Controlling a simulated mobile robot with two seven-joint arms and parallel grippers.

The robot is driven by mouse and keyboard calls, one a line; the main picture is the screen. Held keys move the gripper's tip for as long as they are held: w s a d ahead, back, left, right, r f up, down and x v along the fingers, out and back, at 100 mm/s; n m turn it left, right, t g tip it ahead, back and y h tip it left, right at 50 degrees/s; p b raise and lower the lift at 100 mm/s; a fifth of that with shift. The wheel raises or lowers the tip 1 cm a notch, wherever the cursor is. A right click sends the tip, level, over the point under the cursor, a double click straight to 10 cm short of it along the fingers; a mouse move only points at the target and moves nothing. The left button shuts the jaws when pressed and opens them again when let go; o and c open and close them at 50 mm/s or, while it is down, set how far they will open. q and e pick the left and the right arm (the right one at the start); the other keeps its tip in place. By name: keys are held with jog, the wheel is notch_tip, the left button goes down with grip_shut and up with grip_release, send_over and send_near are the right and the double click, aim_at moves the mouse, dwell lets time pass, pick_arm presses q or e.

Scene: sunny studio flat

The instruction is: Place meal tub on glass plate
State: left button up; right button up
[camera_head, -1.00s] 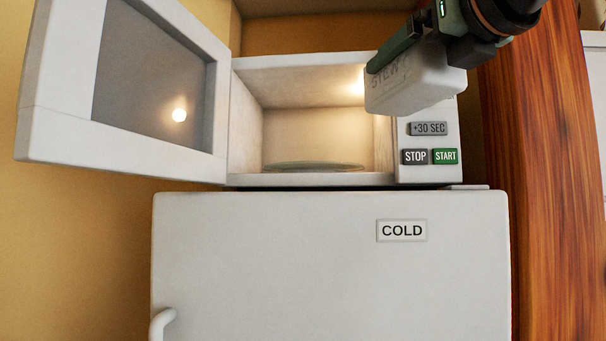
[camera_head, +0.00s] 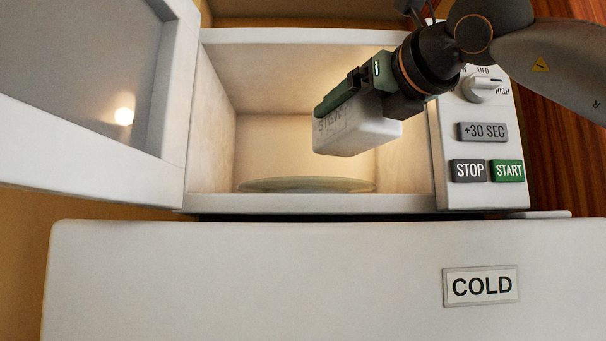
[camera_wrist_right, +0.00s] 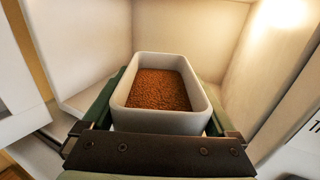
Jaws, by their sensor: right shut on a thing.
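The meal tub (camera_head: 355,134) is a white rectangular tub with dark lettering on its side. It is tilted in the head view, in front of the open microwave cavity. In the right wrist view the tub (camera_wrist_right: 160,121) is open on top and holds brown food. My right gripper (camera_head: 345,100) is shut on the tub, with a finger along each side. The glass plate (camera_head: 290,185) lies flat on the microwave floor, bare, below and to the left of the tub. My left gripper is not in view.
The microwave door (camera_head: 80,85) stands open at the left. The control panel (camera_head: 478,140) with STOP and START buttons is right of the opening. A white COLD fridge (camera_head: 250,280) stands below. The lit cavity is otherwise empty.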

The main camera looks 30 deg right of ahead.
jog(key=w+p, duration=0.1)
jog(key=w, duration=0.4)
jog(key=w+d+p, duration=0.1)
jog(key=w, duration=0.3)
jog(key=w+d+p, duration=0.1)
jog(key=w+p, duration=0.1)
jog(key=w, duration=0.3)
jog(key=shift+w+d+r, duration=0.1)
jog(key=shift+w+d, duration=0.05)
jog(key=shift+w, duration=0.15)
jog(key=shift+w+d+p, duration=0.1)
jog(key=shift+w+p, duration=0.3)
jog(key=shift+w, duration=0.1)
notch_tip(320, 180, down, 3)
jog(key=shift+f+b, duration=0.1)
jog(key=shift+b, duration=0.85)
jog(key=shift+f, duration=0.25)
jog(key=shift+f, duration=0.15)
jog(key=o, duration=1.4)
